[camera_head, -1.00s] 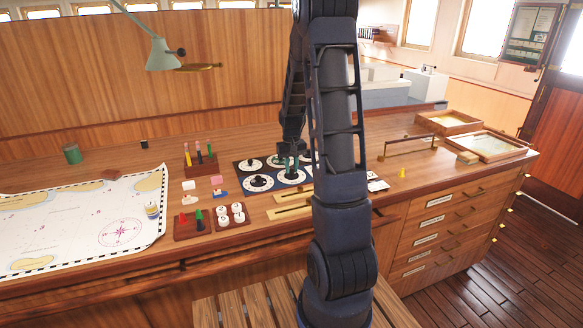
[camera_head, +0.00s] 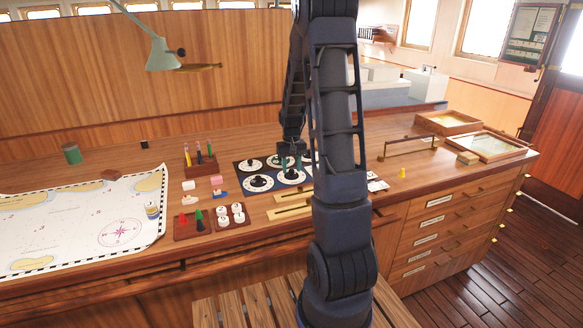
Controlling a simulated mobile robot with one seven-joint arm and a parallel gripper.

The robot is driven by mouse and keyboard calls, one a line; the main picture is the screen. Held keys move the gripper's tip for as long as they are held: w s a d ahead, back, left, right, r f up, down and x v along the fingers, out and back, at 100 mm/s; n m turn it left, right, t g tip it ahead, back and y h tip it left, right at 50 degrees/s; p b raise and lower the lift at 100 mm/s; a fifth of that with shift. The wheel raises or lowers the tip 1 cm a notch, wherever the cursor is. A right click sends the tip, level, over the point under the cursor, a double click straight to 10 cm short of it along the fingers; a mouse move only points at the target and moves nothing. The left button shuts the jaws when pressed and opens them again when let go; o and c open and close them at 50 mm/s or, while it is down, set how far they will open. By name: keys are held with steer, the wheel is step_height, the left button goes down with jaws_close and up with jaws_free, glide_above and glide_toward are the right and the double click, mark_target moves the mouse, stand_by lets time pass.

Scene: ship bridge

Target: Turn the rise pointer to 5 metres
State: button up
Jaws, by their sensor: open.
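A dark blue panel (camera_head: 273,187) lies on the chart table and bears several round white dials with black pointers. One dial (camera_head: 258,182) is at the panel's front left, another (camera_head: 291,176) at its front middle, and one (camera_head: 250,165) at the back left. Which of them is the rise dial is too small to read. My gripper (camera_head: 290,160) points down over the middle of the panel, above or just behind the front middle dial. It is open; whether its fingers touch a pointer cannot be told. My arm hides the panel's right part.
Left of the panel stand a pen holder (camera_head: 201,164), a tray of coloured pieces (camera_head: 192,224) and a tray of white pieces (camera_head: 231,217). Wooden rulers (camera_head: 293,210) lie in front. A chart (camera_head: 80,220) covers the table's left side; a brass rail (camera_head: 410,145) stands right.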

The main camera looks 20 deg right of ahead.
mark_target(291, 170)
step_height(291, 170, up, 11)
stand_by(0.5)
steer(key=shift+f, duration=0.1)
steer(key=s+a+r+t, duration=0.1)
steer(key=s+a+r, duration=0.1)
steer(key=s+r, duration=0.4)
steer(key=s+a+r+t, duration=0.1)
steer(key=s+a+r, duration=0.25)
steer(key=s, duration=0.45)
steer(key=s+a+r+t, duration=0.2)
steer(key=s, duration=1.3)
steer(key=shift+s+a+n+t, duration=0.3)
steer(key=shift+n, duration=0.1)
steer(key=shift+w+r, duration=0.1)
steer(key=shift+r, duration=0.05)
stand_by(1.5)
